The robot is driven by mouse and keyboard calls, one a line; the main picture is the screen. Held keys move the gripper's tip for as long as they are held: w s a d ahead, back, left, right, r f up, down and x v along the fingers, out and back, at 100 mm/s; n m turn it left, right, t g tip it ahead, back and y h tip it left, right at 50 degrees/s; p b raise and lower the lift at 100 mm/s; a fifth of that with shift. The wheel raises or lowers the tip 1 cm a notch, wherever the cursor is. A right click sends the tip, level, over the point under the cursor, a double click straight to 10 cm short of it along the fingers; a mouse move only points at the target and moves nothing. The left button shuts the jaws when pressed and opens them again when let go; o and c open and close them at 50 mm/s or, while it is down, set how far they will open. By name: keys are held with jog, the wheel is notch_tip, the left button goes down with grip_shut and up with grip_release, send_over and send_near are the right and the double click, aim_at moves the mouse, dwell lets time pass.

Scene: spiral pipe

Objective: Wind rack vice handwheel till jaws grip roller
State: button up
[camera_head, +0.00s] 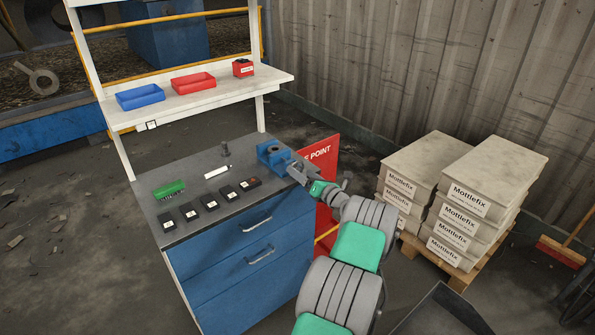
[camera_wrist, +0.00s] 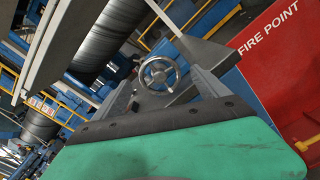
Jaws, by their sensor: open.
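The blue vice (camera_head: 271,151) stands at the right back corner of the grey bench top. Its silver spoked handwheel (camera_wrist: 158,73) shows in the wrist view, above the green edge of my own arm. My gripper (camera_head: 297,168) is open at the right front side of the vice, close to it. In the head view it covers the handwheel, and I cannot tell whether it touches it. I cannot make out a roller between the jaws, and the jaw gap is too small to judge.
On the bench top (camera_head: 190,225) lie a green rack (camera_head: 169,188), a white rod (camera_head: 217,172) and several dark blocks. A dark post (camera_head: 226,149) stands behind. A red fire point panel (camera_head: 327,152) is right of the bench. Mottlefix stacks (camera_head: 470,195) stand further right.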

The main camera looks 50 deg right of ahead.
aim_at(297, 168)
jog(key=shift+w+d+n+b, duration=0.1)
jog(key=shift+w+n+b, duration=0.45)
jog(key=shift+n+b, duration=1.2)
jog(key=shift+w+d+n+b, duration=0.1)
jog(key=shift+w+n+b, duration=0.5)
jog(key=shift+n+b, duration=1.05)
jog(key=shift+w+d+n+b, duration=0.1)
jog(key=shift+w+n+b, duration=0.7)
jog(key=shift+n, duration=1.6)
jog(key=shift+s, duration=0.3)
jog(key=c, duration=1.6)
jog(key=shift+r+m+p, duration=0.5)
jog(key=shift+m+p, duration=0.3)
jog(key=shift+p, duration=0.45)
jog(key=shift+c, duration=0.2)
jog(key=shift+m+p, duration=1.2)
jog(key=shift+p, duration=0.05)
jog(key=m, duration=0.1)
jog(key=m+p, duration=0.2)
jog(key=m, duration=0.1)
jog(key=shift+f, duration=0.25)
jog(key=m, duration=0.3)
jog(key=shift+f+m+p, duration=0.25)
jog(key=shift+m+p, duration=0.05)
jog(key=shift+p, duration=0.1)
jog(key=o, duration=1.6)
jog(key=shift+o, duration=0.2)
